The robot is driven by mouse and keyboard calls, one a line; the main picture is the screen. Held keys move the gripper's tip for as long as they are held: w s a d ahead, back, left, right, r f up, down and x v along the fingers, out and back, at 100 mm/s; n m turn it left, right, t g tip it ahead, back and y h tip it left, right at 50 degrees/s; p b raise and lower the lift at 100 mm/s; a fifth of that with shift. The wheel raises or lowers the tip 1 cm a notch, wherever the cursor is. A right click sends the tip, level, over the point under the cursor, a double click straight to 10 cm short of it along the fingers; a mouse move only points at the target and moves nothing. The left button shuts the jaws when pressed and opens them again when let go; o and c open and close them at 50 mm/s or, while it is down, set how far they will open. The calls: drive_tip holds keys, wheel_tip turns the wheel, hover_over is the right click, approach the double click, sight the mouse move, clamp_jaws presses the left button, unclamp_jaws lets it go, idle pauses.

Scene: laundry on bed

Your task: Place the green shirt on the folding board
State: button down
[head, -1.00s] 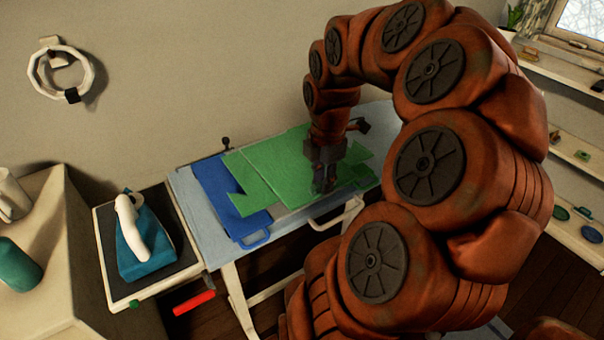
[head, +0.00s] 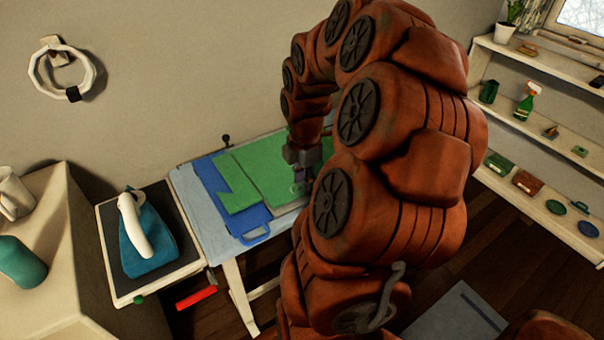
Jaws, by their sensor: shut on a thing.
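The green shirt (head: 265,170) lies spread on the blue folding board (head: 250,226) in the head view. Blue shows along the shirt's left and front edges; a sleeve points toward the lower left. My gripper (head: 302,188) is down at the shirt's right part, shut on the shirt. Its fingertips are small and partly hidden. My arm covers the right end of the shirt and board, so I cannot tell how far they reach there.
The board rests on a pale ironing table (head: 208,238). A teal iron (head: 148,238) stands on a dark pad at the left. A red-handled thing (head: 196,298) sticks out at the table's front. Shelves (head: 545,128) with several small items stand at the right.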

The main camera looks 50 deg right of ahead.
drive_tip(key=c, duration=1)
unclamp_jaws()
wheel_tip(320, 180, up, 12)
drive_tip(key=shift+r+b, duration=0.1)
drive_tip(key=shift+b, duration=0.45)
